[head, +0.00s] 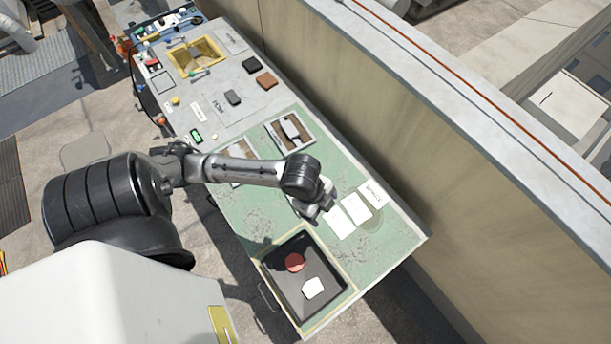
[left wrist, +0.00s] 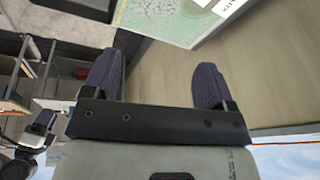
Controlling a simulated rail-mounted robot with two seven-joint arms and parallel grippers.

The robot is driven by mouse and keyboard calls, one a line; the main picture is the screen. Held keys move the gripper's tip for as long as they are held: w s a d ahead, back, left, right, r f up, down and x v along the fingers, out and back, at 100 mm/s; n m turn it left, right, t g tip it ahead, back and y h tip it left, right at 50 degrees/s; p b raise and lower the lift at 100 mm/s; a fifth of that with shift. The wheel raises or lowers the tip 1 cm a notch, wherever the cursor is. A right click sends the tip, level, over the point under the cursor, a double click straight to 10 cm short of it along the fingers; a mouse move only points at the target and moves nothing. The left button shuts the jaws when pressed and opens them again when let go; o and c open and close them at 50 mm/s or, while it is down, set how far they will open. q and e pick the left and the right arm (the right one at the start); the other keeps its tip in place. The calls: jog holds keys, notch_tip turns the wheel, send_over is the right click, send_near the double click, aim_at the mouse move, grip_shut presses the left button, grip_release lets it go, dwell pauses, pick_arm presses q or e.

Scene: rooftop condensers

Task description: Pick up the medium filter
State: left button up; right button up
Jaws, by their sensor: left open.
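No piece is clearly marked as the medium filter. Candidate flat pieces in the head view are a dark square (head: 251,65), a brown square (head: 266,81) and a grey block (head: 233,97) on the bench's far half. My left gripper (head: 310,207) is over the green near half, beside white cards (head: 357,207). In the left wrist view its two dark fingers (left wrist: 157,75) are wide apart with nothing between them. A light part with a dark finger-like pad (left wrist: 42,122) at lower left there looks like my right gripper; its jaws are unclear.
A black tray (head: 278,280) holds a red disc (head: 294,262) and a white piece (head: 313,288). An open box (head: 307,143) holds a grey piece. A yellow-rimmed bin (head: 180,66) is at the far end. A tall wall (head: 400,130) runs along the bench's right side.

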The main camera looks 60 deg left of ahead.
pick_arm(q)
jog(key=w+a+f+m+g+y+b, duration=0.1)
jog(key=w+a+f+m+b, duration=0.1)
jog(key=a+f+b, duration=0.65)
jog(key=w+a+f+m+g+y+b, duration=0.1)
jog(key=w+a+f+m+g+b, duration=0.2)
jog(key=a+b, duration=0.95)
jog(key=shift+t, duration=0.7)
jog(key=d+f+b, duration=0.1)
jog(key=f, duration=0.2)
jog(key=d+f+b, duration=0.1)
jog(key=f+b, duration=0.1)
jog(key=f, duration=0.1)
jog(key=d+f+b, duration=0.1)
jog(key=f, duration=0.2)
jog(key=shift+s+b, duration=0.3)
jog(key=shift+b, duration=0.1)
jog(key=shift+s+f+b, duration=0.1)
jog(key=shift+f+b, duration=1.4)
jog(key=shift+f, duration=1.15)
jog(key=shift+r, duration=0.1)
jog(key=shift+c, duration=0.4)
jog(key=shift+a, duration=0.1)
jog(key=shift+c, duration=0.8)
jog(key=c, duration=0.8)
jog(key=shift+c, duration=0.4)
